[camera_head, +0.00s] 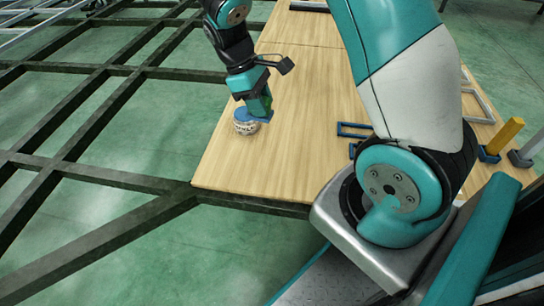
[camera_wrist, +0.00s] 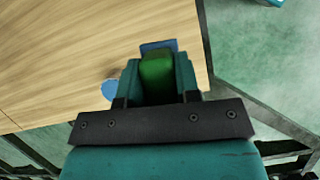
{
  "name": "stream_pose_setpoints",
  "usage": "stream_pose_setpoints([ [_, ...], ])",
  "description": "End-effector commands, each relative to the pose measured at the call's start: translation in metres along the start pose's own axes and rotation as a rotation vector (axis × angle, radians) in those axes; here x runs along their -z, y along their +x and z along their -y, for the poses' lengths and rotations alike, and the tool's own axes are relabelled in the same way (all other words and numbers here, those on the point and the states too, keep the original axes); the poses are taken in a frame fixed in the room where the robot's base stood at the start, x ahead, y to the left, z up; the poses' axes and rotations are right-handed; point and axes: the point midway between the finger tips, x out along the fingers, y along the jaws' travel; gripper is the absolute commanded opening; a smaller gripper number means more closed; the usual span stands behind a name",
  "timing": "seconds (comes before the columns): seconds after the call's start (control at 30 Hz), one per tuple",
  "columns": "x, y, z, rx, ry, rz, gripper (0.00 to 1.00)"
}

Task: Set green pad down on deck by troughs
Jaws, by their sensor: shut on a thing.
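My gripper (camera_head: 257,103) points down over the near left part of the wooden deck (camera_head: 270,165). It is shut on the green pad (camera_wrist: 157,72), which sits between the fingers in the wrist view. The pad also shows as a dark green patch (camera_head: 258,104) at the fingertips in the head view. A blue piece (camera_wrist: 158,46) shows just past the pad; I cannot tell whether it belongs to it. Blue frame-like troughs (camera_head: 354,136) lie on the deck to the right of my gripper. I cannot tell whether the pad touches the deck.
A round white patterned object (camera_head: 246,127) with a blue top (camera_wrist: 112,90) stands close beside my gripper. A yellow post (camera_head: 505,134) stands at the right. Dark chassis beams (camera_head: 100,175) with open gaps lie left of the deck edge. The deck between gripper and troughs is clear.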

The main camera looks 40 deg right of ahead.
Motion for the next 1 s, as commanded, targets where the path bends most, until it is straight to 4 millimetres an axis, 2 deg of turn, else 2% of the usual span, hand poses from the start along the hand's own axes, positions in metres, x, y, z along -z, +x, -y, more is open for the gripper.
stream_pose_setpoints([
  [0.03, 0.001, 0.015, -0.001, -0.017, -0.039, 0.003, 0.12],
  [0.27, -0.005, 0.031, -0.005, -0.052, -0.137, 0.020, 0.12],
  [0.37, 0.002, 0.052, -0.005, -0.051, -0.140, 0.022, 0.12],
  [0.7, 0.037, 0.140, -0.005, -0.051, -0.139, 0.022, 0.12],
  [0.8, 0.044, 0.156, -0.004, -0.051, -0.138, 0.020, 0.12],
  [1.0, 0.049, 0.169, -0.004, -0.052, -0.139, 0.019, 0.12],
])
